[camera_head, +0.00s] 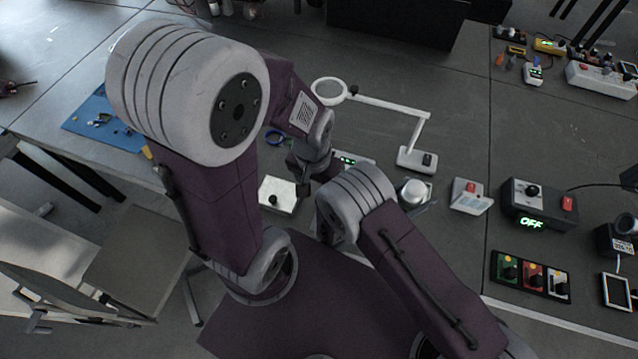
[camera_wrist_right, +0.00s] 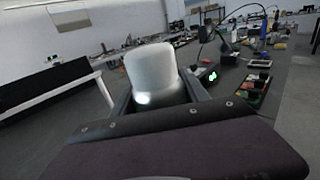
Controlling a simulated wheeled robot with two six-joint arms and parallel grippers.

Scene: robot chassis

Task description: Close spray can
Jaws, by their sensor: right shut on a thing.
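A white rounded cylinder, which looks like the spray can's cap (camera_wrist_right: 155,75), stands between the two dark fingers of my right gripper (camera_wrist_right: 160,98) in the right wrist view. The gripper is shut on it. In the head view the white cap (camera_head: 412,189) shows from above, with my right gripper (camera_head: 415,206) around it, partly behind my right arm. The spray can's body is not clearly visible in either view, so I cannot tell whether the cap sits on it. My left gripper (camera_head: 302,188) hangs beside a white box with a black knob; its jaws are too small and dark to read.
The white box (camera_head: 278,195) lies near the table's front edge. A white magnifier stand (camera_head: 415,158) is behind the cap. A small device with a red button (camera_head: 470,196) and a control box reading OFF (camera_head: 540,203) stand to the right. Bare grey table lies between them.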

